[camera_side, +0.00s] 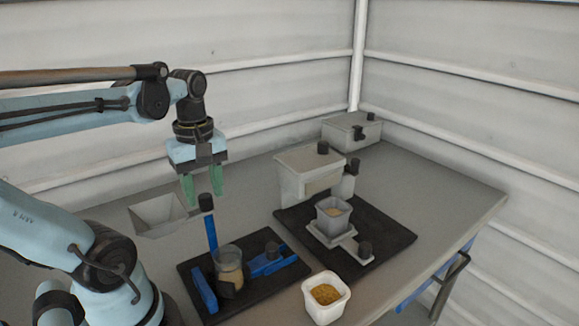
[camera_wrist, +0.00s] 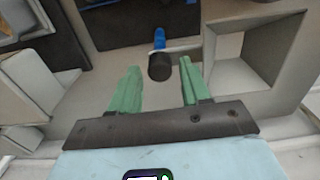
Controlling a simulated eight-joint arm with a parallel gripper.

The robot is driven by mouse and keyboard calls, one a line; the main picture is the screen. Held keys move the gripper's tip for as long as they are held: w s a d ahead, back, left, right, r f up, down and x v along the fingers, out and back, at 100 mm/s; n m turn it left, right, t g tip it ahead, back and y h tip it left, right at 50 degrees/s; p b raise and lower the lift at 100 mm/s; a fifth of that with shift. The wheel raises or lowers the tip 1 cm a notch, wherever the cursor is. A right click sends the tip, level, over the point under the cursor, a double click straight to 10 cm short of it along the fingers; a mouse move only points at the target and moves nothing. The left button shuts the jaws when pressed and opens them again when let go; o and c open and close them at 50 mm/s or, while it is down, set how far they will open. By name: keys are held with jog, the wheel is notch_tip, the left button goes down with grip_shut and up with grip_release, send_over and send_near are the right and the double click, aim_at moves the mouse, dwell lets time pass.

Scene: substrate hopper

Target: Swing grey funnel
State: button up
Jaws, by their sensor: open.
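The grey funnel (camera_side: 158,212) is a square, open-topped hopper beside a blue post (camera_side: 211,235) with a black knob (camera_side: 206,202) on top. It also shows at the right of the wrist view (camera_wrist: 240,78), and a grey arm seems to join it to the post. My gripper (camera_side: 203,186) is open and empty, green fingers pointing down above the knob. In the wrist view the knob (camera_wrist: 160,67) appears between the fingertips. A clear jar (camera_side: 229,262) with tan contents stands on the black base near the post.
A white tub (camera_side: 326,297) of yellow grains stands at the front. A grey dispenser (camera_side: 305,175) stands on a black mat (camera_side: 392,237) with a grey cup (camera_side: 333,216) beneath. A grey box (camera_side: 350,132) is at the back. The right of the table is clear.

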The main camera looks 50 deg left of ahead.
jog(key=shift+f, duration=0.75)
jog(key=m, duration=0.3)
jog(key=shift+m, duration=0.3)
jog(key=m, duration=0.3)
jog(key=shift+m, duration=0.4)
jog(key=m, duration=1)
jog(key=shift+m, duration=0.3)
jog(key=c, duration=0.7)
